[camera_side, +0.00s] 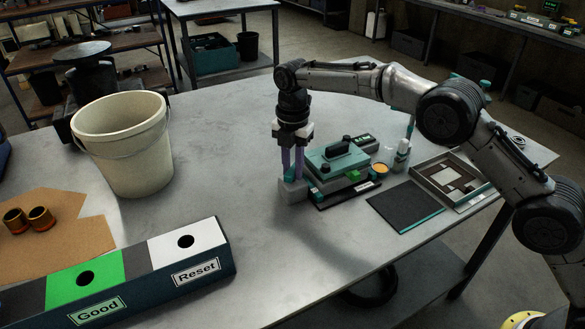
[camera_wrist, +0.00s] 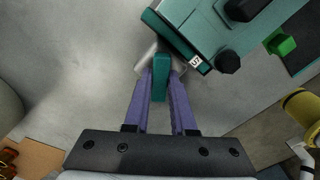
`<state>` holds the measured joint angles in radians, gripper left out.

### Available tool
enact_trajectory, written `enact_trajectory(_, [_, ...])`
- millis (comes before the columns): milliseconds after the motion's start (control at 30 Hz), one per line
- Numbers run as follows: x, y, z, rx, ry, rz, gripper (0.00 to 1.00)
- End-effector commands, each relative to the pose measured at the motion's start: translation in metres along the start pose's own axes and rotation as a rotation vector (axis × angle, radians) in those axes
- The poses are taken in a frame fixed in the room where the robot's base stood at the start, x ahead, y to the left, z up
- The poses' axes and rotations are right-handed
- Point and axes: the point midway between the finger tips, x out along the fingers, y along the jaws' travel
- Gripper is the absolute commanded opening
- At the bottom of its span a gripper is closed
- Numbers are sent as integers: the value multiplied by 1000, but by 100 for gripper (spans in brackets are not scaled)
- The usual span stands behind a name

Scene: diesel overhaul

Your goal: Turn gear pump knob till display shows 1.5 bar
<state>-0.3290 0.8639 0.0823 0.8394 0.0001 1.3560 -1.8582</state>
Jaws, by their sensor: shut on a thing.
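The gear pump (camera_side: 335,160) is a teal and grey unit with a black top handle on the worktable; part of its teal housing (camera_wrist: 205,25) shows in the wrist view. My gripper (camera_side: 292,177) points straight down at the pump's left end, over a light grey block (camera_side: 293,191). In the wrist view its two purple fingers (camera_wrist: 161,82) are shut on a teal bar-like knob (camera_wrist: 161,68), one finger on each side.
A cream bucket (camera_side: 125,150) stands left of the pump. A Good/Reset box (camera_side: 135,275) and cardboard with two brass bushings (camera_side: 40,218) lie at the front left. A small bottle (camera_side: 402,155), a dark mat (camera_side: 404,206) and a tray (camera_side: 452,183) are at right. The table's middle is clear.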

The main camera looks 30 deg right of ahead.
Motion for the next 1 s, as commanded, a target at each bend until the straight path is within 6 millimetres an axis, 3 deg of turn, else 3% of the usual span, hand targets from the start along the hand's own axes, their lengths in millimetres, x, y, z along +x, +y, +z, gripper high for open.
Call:
enact_trajectory(333, [-1,0,0,382,-1,0,0])
enact_trajectory(767, [-1,0,1,458,-1,0,0])
enact_trajectory(1000, [-1,0,1,709,-1,1,0])
